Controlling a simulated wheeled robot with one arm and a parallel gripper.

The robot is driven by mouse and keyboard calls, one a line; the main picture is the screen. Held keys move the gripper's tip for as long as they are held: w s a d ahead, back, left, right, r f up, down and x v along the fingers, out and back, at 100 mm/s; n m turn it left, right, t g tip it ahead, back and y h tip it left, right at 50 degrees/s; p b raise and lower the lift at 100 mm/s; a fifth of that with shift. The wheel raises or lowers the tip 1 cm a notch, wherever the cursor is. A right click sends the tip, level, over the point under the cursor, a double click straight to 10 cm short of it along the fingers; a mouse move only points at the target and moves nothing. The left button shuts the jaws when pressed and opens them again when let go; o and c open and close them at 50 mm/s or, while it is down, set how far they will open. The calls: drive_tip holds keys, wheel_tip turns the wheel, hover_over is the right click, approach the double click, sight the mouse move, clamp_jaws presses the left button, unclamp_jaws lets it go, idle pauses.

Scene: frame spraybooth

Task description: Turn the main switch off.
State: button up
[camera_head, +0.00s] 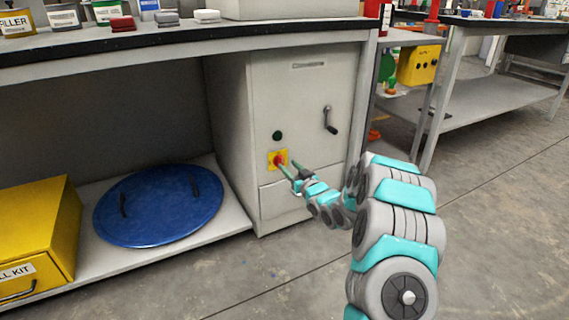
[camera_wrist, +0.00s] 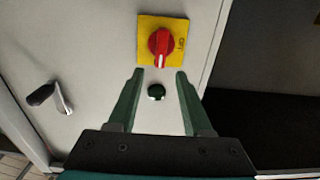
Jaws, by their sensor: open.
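The main switch is a red rotary knob (camera_wrist: 160,42) on a yellow square plate (camera_wrist: 145,62) on the grey cabinet front. In the wrist view its white-marked grip runs roughly up and down. In the head view the knob (camera_head: 279,160) is partly hidden by my gripper (camera_head: 288,166). My gripper is open and empty, and in the wrist view its two green fingers (camera_wrist: 159,76) point toward the knob, one at each side of its lower end. I cannot tell whether they touch it.
A dark green round button (camera_head: 277,135) sits above the switch plate on the cabinet (camera_head: 292,95). A crank handle (camera_head: 329,120) sticks out to its right. A blue round lid (camera_head: 160,205) and yellow box (camera_head: 38,230) lie on the low shelf left. Floor at right is clear.

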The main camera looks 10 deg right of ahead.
sight(282, 159)
drive_tip(key=x, duration=0.3)
drive_tip(key=shift+w+a+f, duration=0.1)
drive_tip(key=shift+f, duration=0.05)
drive_tip(key=shift+w+a, duration=0.15)
drive_tip(key=shift+w, duration=0.4)
clamp_jaws()
